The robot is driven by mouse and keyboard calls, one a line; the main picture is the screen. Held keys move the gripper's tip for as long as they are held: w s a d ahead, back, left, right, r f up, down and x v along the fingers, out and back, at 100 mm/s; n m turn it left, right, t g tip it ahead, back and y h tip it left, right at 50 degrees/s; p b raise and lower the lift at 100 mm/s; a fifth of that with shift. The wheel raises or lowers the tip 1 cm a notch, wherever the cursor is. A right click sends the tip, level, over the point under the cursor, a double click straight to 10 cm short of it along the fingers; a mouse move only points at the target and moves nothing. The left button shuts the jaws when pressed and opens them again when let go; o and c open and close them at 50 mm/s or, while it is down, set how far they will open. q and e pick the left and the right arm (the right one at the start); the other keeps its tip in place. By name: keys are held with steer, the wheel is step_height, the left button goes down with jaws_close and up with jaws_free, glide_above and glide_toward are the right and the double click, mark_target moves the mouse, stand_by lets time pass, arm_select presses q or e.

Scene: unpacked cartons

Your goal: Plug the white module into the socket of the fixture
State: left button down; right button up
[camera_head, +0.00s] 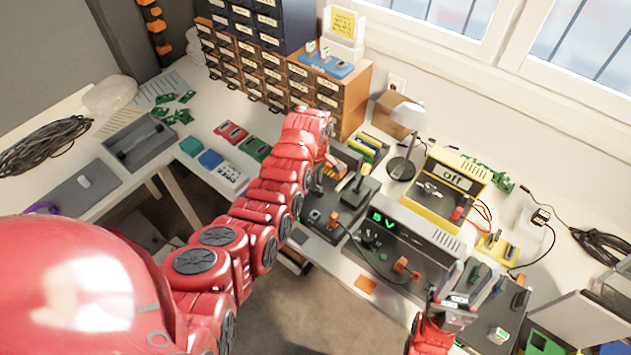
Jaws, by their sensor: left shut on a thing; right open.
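My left arm reaches over the bench, its wrist bent down. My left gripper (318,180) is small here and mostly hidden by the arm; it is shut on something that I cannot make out. Beside it stand dark units, one with an upright black lever (360,186). My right gripper (453,308) is open at the lower right, over the bench's front part, near grey blocks (482,281). A small white and green piece (498,336) lies to its right on a dark plate. I cannot tell for sure which piece is the white module or which unit is the fixture with the socket.
A power unit with a green display (382,222) stands between the grippers. Drawer cabinets (275,72) stand at the back, a grey tray (138,142) at the left. Cables lie at both ends.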

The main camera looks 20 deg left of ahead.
stand_by(0.9)
arm_select(q)
steer(key=shift+f+b, duration=0.3)
steer(key=shift+b, duration=0.2)
steer(key=c, duration=0.8)
jaws_free()
steer(key=shift+c, duration=0.2)
steer(key=shift+r, duration=0.15)
